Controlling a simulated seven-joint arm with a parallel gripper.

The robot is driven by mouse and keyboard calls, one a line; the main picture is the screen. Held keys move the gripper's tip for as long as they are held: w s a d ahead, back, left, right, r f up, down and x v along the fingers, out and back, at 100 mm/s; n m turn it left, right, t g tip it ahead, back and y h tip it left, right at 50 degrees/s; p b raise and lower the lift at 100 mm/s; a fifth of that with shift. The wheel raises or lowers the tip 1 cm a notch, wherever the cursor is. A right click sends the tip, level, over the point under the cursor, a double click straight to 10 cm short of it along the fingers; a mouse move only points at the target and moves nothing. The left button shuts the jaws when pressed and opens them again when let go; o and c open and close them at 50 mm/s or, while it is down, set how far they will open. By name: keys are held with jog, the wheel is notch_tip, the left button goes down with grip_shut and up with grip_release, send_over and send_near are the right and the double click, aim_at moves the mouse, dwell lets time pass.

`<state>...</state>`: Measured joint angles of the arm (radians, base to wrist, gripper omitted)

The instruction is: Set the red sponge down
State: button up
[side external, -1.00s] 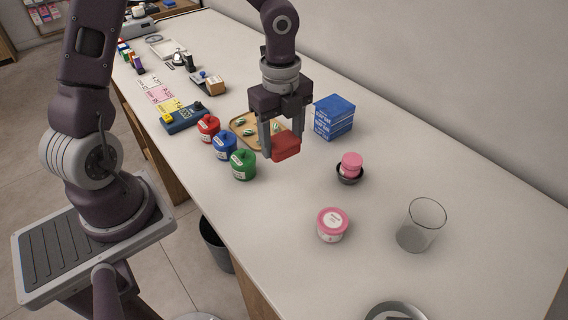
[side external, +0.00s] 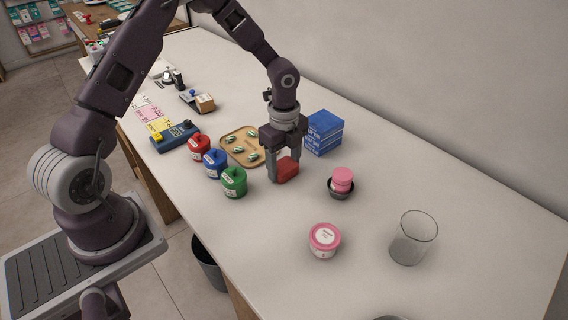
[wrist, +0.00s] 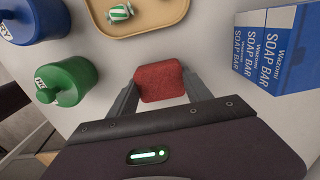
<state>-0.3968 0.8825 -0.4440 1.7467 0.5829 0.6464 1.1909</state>
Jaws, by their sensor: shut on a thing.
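The red sponge (side external: 287,169) is a small red block between the two fingers of my gripper (side external: 284,170). My gripper points down and is shut on it. In the wrist view the sponge (wrist: 160,81) lies between the fingertips, over the bare white counter. In the side view the sponge is at or very close to the counter top; I cannot tell whether it touches. It is to the right of the wooden tray and in front of the blue soap boxes.
Blue soap boxes (side external: 324,132) stand close behind. The wooden tray (side external: 228,137) holds several striped sweets. Red (side external: 199,147), blue (side external: 215,163) and green (side external: 234,182) jars stand left.

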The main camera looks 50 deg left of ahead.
aim_at(284, 165)
jog(key=o, duration=1.3)
jog(key=shift+f, duration=0.1)
jog(key=s+d+r+n+t+y, duration=0.1)
jog(key=s+r+n, duration=0.1)
jog(key=r, duration=0.7)
jog(key=s+r+n, duration=0.1)
jog(key=s+r, duration=0.2)
jog(key=r, duration=0.7)
jog(key=s+d+r+n+t, duration=0.1)
jog(key=s+r+n, duration=0.1)
jog(key=s+n, duration=0.3)
jog(key=s+d+r+n+t, duration=0.1)
jog(key=s+r+n+t, duration=0.1)
jog(key=s+n, duration=0.3)
jog(key=s+d+r+n+t+h, duration=0.1)
jog(key=s+n, duration=0.4)
jog(key=s, duration=0.5)
jog(key=shift+s+d+r+t, duration=0.15)
jog(key=shift+d+r, duration=0.15)
jog(key=shift+r, duration=0.3)
jog(key=shift+s+d+r+t, duration=0.15)
jog(key=shift+d+r, duration=0.15)
jog(key=shift+r, duration=0.25)
jog(key=shift+w, duration=0.1)
